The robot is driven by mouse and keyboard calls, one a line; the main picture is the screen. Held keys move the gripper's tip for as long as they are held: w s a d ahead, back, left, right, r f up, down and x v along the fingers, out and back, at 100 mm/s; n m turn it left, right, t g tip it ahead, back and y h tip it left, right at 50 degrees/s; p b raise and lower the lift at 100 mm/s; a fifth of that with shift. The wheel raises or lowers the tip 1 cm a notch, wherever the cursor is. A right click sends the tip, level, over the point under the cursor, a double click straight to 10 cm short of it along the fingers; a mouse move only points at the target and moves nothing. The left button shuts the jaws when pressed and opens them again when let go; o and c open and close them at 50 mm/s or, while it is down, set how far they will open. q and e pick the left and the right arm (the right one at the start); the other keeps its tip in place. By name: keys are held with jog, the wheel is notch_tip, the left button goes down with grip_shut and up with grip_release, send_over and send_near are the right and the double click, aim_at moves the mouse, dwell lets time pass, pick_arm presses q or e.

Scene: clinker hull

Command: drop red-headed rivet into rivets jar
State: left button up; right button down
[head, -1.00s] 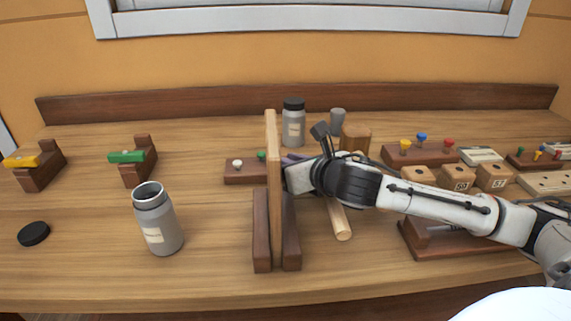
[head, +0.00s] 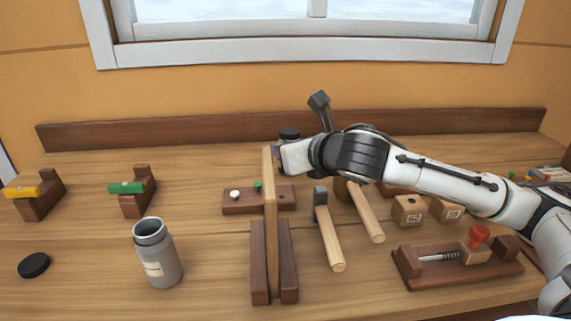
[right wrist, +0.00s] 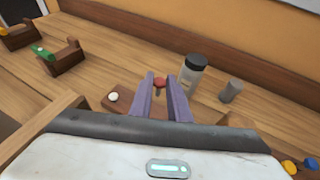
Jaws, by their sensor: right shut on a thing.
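The red-headed rivet (right wrist: 158,84) is held between the purple fingers of my right gripper (right wrist: 161,92), seen in the right wrist view. In the head view my right gripper (head: 279,157) is raised near the top of an upright wooden board, which partly hides it; the rivet does not show there. An open grey jar (head: 160,264) stands upright left of the board, its label too small to read. A jar with a black cap (right wrist: 193,76) stands behind, mostly hidden by my arm in the head view. My left gripper is not in view.
The upright board (head: 271,215) in its dark stand separates the gripper from the open jar. A rivet block (head: 236,203) holds white and green-headed rivets. A black lid (head: 34,265) lies at far left. Two hammers, including this one (head: 329,235), and a red-knobbed vise (head: 462,265) are right of the board.

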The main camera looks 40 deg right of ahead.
notch_tip(320, 180, up, 7)
jog(key=p, duration=0.1)
jog(key=shift+f, duration=0.2)
dwell(0.4)
